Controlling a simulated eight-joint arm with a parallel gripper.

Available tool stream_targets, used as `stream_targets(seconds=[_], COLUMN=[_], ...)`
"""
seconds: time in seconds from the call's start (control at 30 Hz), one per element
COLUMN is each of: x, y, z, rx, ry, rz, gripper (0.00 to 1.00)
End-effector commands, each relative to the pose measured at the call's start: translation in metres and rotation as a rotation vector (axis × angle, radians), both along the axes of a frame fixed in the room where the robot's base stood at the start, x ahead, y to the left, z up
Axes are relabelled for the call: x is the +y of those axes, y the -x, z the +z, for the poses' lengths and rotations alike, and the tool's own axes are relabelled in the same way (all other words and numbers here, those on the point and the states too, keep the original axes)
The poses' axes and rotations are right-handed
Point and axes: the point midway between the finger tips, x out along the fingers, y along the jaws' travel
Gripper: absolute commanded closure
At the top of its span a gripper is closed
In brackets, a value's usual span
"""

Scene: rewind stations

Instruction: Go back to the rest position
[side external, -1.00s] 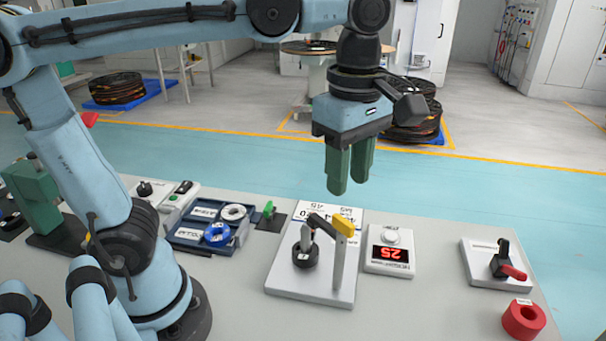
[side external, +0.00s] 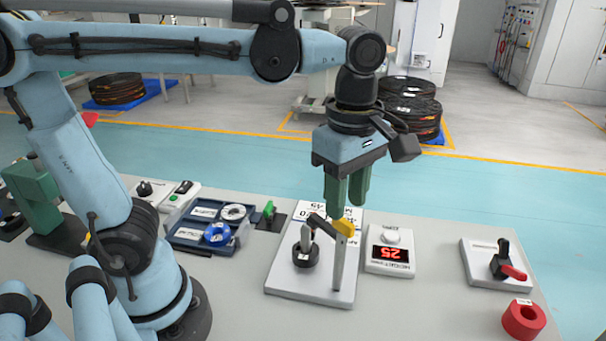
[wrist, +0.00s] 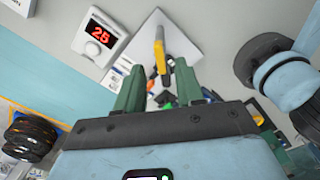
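My gripper (side external: 348,210) points down on the end of my blue arm, its two green fingers apart with nothing visible held between them. It is just above or behind the yellow end (side external: 345,227) of a black lever on a grey post. This lever station (side external: 310,292) has a white base and a black round part (side external: 305,254). In the wrist view my gripper (wrist: 166,72) shows its fingers spread, with the yellow end between them in the picture. I cannot tell whether a finger touches it.
A counter (side external: 393,252) reading 25 stands to the right. A blue tray (side external: 188,240) with spools is to the left. The air above the table's right side is clear.

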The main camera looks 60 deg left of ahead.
Motion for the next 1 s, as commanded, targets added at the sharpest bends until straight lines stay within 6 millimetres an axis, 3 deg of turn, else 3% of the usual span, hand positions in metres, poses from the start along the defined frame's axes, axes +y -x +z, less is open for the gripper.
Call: stream_targets(seconds=[0.27, 1.0], x=[0.000, 0.000], y=[0.000, 0.001], z=[-0.038, -0.036], rx=[0.000, 0.000], ry=[0.000, 0.000], rz=[0.000, -0.668], gripper=[0.63, 0.63])
